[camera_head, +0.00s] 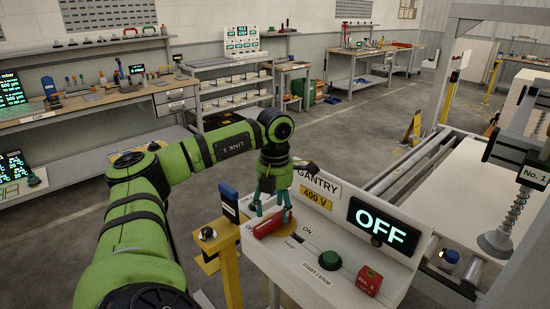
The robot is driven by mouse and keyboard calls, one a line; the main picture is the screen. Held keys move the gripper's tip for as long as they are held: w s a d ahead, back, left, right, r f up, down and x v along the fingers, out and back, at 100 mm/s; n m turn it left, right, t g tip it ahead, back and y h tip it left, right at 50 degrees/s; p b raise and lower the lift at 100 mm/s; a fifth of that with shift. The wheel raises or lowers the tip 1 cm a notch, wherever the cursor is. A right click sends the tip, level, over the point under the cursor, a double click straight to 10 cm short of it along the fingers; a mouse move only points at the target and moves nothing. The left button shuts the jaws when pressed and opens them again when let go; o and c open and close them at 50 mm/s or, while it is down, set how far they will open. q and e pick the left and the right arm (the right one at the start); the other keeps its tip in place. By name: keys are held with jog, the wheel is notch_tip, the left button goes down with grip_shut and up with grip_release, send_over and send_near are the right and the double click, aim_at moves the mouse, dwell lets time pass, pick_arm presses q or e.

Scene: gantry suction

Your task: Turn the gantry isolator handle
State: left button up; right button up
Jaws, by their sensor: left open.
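The gantry control panel (289,262) stands at the lower middle, with a sign reading GANTRY 400 V (314,194) and a lit display (383,228) reading OFF. The red isolator handle (268,226) lies slantwise on a yellow disc at the panel's left end. My left gripper (270,211) points down over the handle, its fingers open and reaching down around or just beside it. I cannot tell whether they touch it. The gripper hides part of the disc and nearby labels. An ON label shows right of the handle. My right gripper is not in view.
A green button (328,260) and a red block (368,280) sit on the panel right of the handle. A yellow post (231,265) stands close at its left. A suction cup (495,243) hangs over the conveyor at right. Workbenches line the back; the floor between is clear.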

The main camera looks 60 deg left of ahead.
aim_at(275, 215)
pick_arm(q)
notch_tip(275, 215, up, 10)
jog(key=shift+f, duration=0.25)
dwell(0.4)
